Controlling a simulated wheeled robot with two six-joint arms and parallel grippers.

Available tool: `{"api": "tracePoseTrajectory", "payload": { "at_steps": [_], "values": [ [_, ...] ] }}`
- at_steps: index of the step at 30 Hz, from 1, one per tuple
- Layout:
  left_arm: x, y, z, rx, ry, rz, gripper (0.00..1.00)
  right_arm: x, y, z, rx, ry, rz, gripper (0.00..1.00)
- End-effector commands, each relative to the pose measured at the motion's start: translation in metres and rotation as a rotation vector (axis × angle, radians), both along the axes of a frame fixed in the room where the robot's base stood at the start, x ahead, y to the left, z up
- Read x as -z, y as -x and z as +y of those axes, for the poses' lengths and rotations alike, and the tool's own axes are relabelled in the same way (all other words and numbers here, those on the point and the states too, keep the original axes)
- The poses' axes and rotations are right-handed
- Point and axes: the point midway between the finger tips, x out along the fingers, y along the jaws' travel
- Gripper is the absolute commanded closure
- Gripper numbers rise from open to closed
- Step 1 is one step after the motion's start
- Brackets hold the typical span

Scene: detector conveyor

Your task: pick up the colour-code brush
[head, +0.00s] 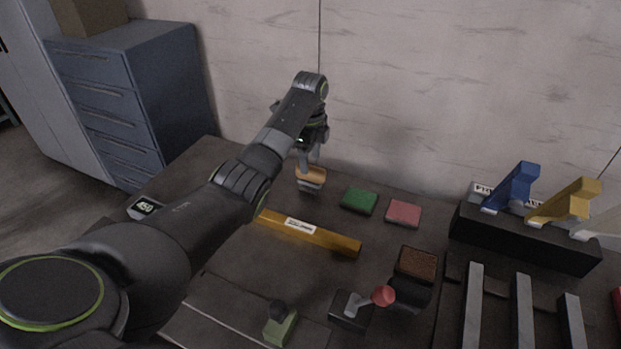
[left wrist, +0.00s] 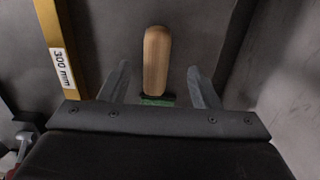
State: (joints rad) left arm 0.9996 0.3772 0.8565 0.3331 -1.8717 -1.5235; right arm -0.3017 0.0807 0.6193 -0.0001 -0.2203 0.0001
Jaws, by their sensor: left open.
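The brush has a tan wooden handle (head: 311,173) and stands at the back of the dark table, with a greyish part beneath the handle. My left gripper (head: 309,160) is directly above it, open and empty, fingers pointing down. In the left wrist view the wooden handle (left wrist: 156,62) lies lengthwise in the gap between the two open fingers (left wrist: 156,84), with space on both sides. A green patch shows at the handle's lower end; I cannot tell whether it belongs to the brush. My right gripper is not in view.
A green pad (head: 359,200) and a pink pad (head: 403,213) lie right of the brush. A yellow bar (head: 325,238) labelled 300 mm lies in front. A red-knobbed lever (head: 382,296) and a dark rack with coloured handles (head: 520,239) are farther right. The wall is behind.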

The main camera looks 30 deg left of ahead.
Motion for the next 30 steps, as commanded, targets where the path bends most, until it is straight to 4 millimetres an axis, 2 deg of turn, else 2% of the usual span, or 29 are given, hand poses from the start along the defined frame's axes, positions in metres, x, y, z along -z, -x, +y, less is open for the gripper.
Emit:
{"api": "tracePoseTrajectory", "payload": {
  "at_steps": [5, 11, 15, 23, 30],
  "values": [
    [0.011, 0.001, -0.001, 0.001, 0.000, 0.001, 0.44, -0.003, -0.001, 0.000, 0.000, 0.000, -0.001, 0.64],
    [0.039, 0.006, -0.004, 0.000, 0.000, 0.004, 0.44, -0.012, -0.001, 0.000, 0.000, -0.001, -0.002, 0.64],
    [0.056, 0.005, -0.004, 0.001, 0.000, 0.002, 0.44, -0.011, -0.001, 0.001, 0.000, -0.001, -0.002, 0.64],
    [0.059, 0.005, -0.004, 0.001, -0.001, -0.001, 0.44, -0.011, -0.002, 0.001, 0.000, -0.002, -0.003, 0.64],
    [0.059, 0.005, -0.003, 0.001, -0.001, -0.001, 0.72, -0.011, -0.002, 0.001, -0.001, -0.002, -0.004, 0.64]
  ]
}}
